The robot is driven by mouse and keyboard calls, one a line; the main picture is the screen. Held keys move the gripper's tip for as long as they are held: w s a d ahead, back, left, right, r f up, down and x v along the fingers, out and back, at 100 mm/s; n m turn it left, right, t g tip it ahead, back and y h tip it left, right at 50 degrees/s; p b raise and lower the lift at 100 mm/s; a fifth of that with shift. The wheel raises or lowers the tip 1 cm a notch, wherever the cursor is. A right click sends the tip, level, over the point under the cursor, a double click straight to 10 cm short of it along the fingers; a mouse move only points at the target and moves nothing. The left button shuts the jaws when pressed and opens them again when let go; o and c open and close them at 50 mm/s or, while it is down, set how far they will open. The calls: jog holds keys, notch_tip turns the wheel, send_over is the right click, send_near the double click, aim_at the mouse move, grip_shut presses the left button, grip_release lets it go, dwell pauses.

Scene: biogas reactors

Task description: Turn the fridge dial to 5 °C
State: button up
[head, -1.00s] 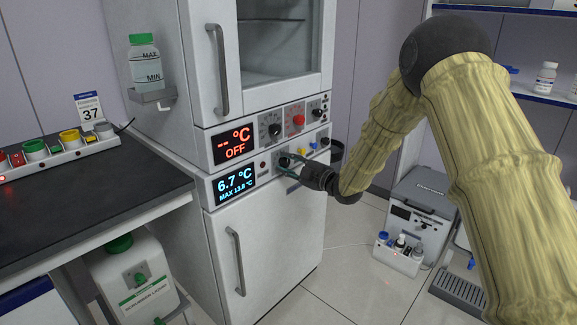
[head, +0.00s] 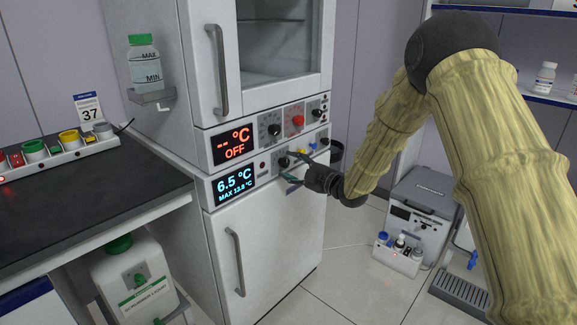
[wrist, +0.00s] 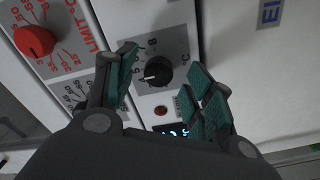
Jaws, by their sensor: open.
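The fridge dial (wrist: 158,71) is a round black knob on a grey scale plate. It shows in the wrist view between my fingers, and in the head view (head: 284,162) beside the fridge display. A white mark on the knob points to the left in the wrist view; the figure it meets is not readable. The fridge display (head: 235,186) reads 6.5 °C in blue, with MAX 13.8 °C below. My gripper (head: 291,167) is open in front of the panel, its teal-padded fingers spread on both sides of the dial. The fingers appear clear of the knob.
Above is a second panel with a red OFF display (head: 233,145), a black dial (head: 274,130) and a red knob (wrist: 35,41). Small yellow and blue buttons sit right of the fridge dial. A dark bench (head: 80,195) stands at the left. A grey box (head: 424,212) stands on the floor at the right.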

jog(key=v, duration=1)
jog(key=shift+s+d, duration=0.1)
